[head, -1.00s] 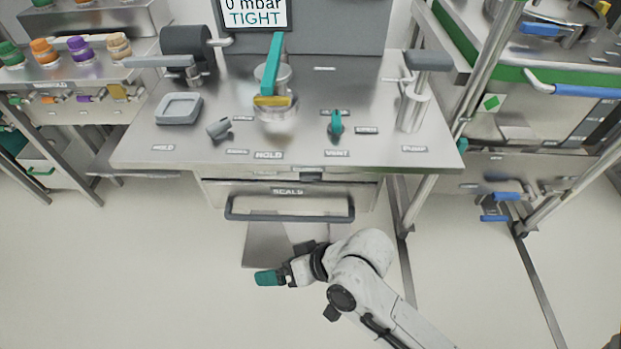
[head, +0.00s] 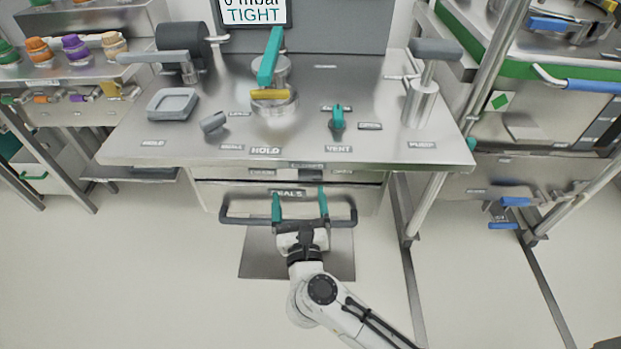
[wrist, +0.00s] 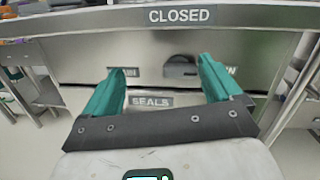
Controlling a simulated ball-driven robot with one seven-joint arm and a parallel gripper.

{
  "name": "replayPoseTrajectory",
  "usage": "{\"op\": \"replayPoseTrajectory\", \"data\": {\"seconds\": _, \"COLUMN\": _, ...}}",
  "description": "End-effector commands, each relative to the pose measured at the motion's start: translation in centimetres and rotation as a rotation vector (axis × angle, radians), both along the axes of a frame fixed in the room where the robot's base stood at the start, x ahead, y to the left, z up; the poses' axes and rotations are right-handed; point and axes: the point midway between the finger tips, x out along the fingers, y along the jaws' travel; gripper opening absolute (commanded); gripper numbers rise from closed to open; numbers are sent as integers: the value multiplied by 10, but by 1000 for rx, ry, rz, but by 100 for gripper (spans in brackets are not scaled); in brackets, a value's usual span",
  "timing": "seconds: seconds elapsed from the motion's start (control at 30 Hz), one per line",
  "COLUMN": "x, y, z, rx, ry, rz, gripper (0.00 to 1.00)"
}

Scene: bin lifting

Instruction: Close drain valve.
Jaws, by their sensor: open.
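My gripper (head: 300,203) is open and empty, its two teal fingers spread at the bench front, by the bar handle (head: 240,218) of the drawer labelled SEALS. In the wrist view my gripper (wrist: 163,68) points at the bench front. A small dark grey part (wrist: 180,67) sits between the fingertips in that view, under the front edge labelled CLOSED (wrist: 180,16). It may be the drain valve; the labels beside it are partly hidden by the fingers. The same grey part shows small in the head view (head: 310,174). Contact is not visible.
The steel bench top (head: 300,135) carries a teal-and-yellow lever assembly (head: 270,75), a teal VENT knob (head: 337,119), a grey tray (head: 172,104) and a PUMP post (head: 421,103). The display (head: 253,12) reads TIGHT. A rack with blue handles stands right.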

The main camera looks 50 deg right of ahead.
Motion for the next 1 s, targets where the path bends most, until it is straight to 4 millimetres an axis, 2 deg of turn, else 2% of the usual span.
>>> {"op": "replayPoseTrajectory", "data": {"seconds": 0.03, "x": -5, "y": -4, "z": -12, "rx": 62, "ry": -10, "rz": -39, "gripper": 92}}
{"op": "replayPoseTrajectory", "data": {"seconds": 0.1, "x": -11, "y": -8, "z": -22, "rx": 125, "ry": -20, "rz": -84, "gripper": 92}}
{"op": "replayPoseTrajectory", "data": {"seconds": 0.3, "x": -13, "y": -16, "z": -31, "rx": 187, "ry": -29, "rz": -129, "gripper": 92}}
{"op": "replayPoseTrajectory", "data": {"seconds": 0.8, "x": 37, "y": -80, "z": -30, "rx": 185, "ry": -29, "rz": -128, "gripper": 92}}
{"op": "replayPoseTrajectory", "data": {"seconds": 1.0, "x": 48, "y": -94, "z": -31, "rx": 184, "ry": -28, "rz": -128, "gripper": 92}}
